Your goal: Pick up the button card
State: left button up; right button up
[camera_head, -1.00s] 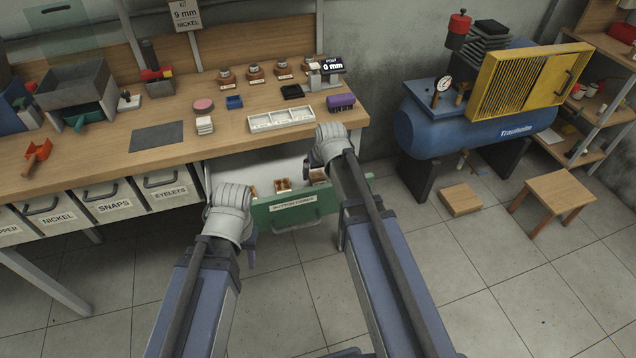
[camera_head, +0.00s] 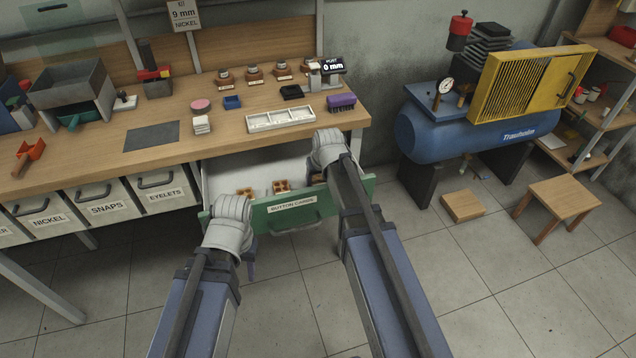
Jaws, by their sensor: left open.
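Several brown button cards (camera_head: 282,186) stand in the open drawer with the green front labelled BUTTON CARDS (camera_head: 270,220), under the workbench.
The workbench (camera_head: 110,160) above the drawer carries a white tray (camera_head: 281,119), a dark mat (camera_head: 152,137) and small tools. Shut drawers stand to the left. A blue compressor (camera_head: 450,135), a wooden block (camera_head: 463,206) and a stool (camera_head: 563,195) stand right. The floor in front is clear.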

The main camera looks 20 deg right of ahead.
aim_at(318, 181)
jog(key=c, duration=0.8)
jog(key=shift+r, duration=0.1)
notch_tip(318, 181, up, 10)
jog(key=p, duration=1)
